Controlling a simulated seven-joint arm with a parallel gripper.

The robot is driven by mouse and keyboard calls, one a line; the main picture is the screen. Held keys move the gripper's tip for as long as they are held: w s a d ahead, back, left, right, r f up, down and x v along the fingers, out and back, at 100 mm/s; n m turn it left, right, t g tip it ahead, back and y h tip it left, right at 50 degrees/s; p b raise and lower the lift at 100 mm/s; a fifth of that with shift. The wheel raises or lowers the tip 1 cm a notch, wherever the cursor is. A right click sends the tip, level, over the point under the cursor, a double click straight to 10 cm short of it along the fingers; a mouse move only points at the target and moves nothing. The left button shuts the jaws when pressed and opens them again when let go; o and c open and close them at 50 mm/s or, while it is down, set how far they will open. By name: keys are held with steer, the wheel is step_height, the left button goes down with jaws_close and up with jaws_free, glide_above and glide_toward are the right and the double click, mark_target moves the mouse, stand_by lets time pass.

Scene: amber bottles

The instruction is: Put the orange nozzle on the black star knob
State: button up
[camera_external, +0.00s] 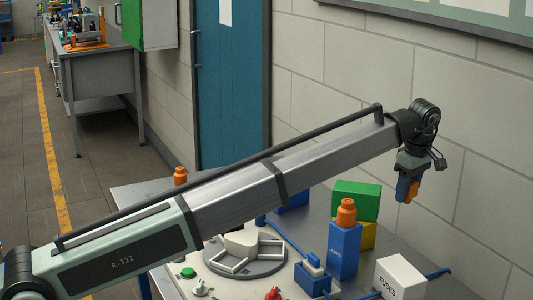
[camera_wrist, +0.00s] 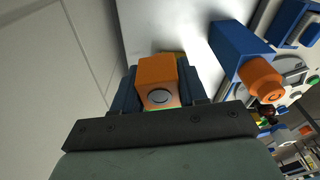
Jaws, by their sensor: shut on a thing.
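My gripper (camera_external: 407,189) is raised at the right, above and beyond the table. Its blue fingers are shut on an orange piece, which I take for the orange nozzle (camera_external: 412,191). In the wrist view the orange nozzle (camera_wrist: 157,75) looks block-like with a grey round spot, and sits between the fingers of my gripper (camera_wrist: 160,90). It hangs clear of the table. I cannot make out the black star knob for certain in either view; a small dark part (camera_wrist: 267,112) shows at the right of the wrist view.
A blue box (camera_external: 344,250) with an orange cap (camera_external: 346,212) stands near green (camera_external: 355,200) and yellow (camera_external: 368,235) blocks. A white FUSES box (camera_external: 401,278) stands front right. A round grey turntable (camera_external: 245,262), a red knob (camera_external: 274,293) and a green button (camera_external: 188,272) are on the panel.

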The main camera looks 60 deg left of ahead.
steer(key=w+a+m, duration=0.2)
steer(key=a, duration=3)
steer(key=shift+f, duration=7.35)
steer(key=shift+f, duration=0.15)
steer(key=o, duration=1)
steer(key=shift+o, duration=0.2)
step_height(320, 180, up, 12)
steer(key=d, duration=0.1)
steer(key=shift+d, duration=0.15)
